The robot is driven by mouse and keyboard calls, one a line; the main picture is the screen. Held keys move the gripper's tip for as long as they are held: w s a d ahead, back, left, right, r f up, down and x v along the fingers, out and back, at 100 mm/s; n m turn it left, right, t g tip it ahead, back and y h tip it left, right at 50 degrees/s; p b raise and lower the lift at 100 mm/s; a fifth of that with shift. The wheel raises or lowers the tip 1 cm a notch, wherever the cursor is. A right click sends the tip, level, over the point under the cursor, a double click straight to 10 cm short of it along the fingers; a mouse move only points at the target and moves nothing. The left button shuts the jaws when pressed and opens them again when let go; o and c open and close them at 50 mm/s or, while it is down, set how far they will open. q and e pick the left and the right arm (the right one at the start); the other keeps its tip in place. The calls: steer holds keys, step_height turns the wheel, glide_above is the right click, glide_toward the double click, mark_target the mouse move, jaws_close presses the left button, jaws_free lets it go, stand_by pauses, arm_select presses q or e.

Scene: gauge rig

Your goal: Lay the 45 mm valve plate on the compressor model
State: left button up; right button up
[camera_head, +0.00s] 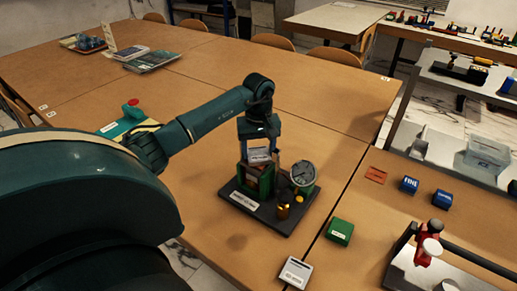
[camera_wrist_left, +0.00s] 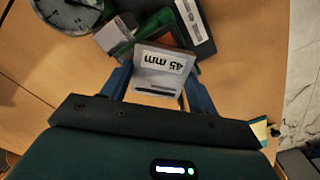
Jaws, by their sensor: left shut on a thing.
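My left gripper (camera_head: 258,146) is shut on a grey plate (camera_head: 258,156). In the left wrist view, this plate (camera_wrist_left: 163,68) is labelled 45 mm and sits between the two blue fingers. The compressor model (camera_head: 262,182) has a green block on a dark base and stands on the table below the gripper. The plate is over the green block. I cannot tell whether they touch. In the left wrist view, green parts of the model (camera_wrist_left: 190,17) show behind the plate. The right gripper is not in view.
A round gauge (camera_head: 304,173) and brass fittings (camera_head: 283,211) stand beside the green block. Another grey plate (camera_head: 296,272) lies near the table's front edge.

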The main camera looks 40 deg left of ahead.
mark_target(258, 154)
arm_select(q)
steer(key=shift+f, duration=0.15)
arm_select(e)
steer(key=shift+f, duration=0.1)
arm_select(q)
steer(key=o, duration=1.2)
steer(key=shift+c, duration=0.2)
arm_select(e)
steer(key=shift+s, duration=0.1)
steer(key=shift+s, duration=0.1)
arm_select(q)
steer(key=shift+r, duration=0.4)
arm_select(e)
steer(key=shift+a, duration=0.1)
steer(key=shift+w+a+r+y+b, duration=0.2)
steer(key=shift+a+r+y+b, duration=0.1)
steer(key=shift+b, duration=0.4)
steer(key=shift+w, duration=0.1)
arm_select(q)
step_height(258, 154, up, 12)
steer(key=shift+r, duration=0.25)
steer(key=shift+s, duration=0.1)
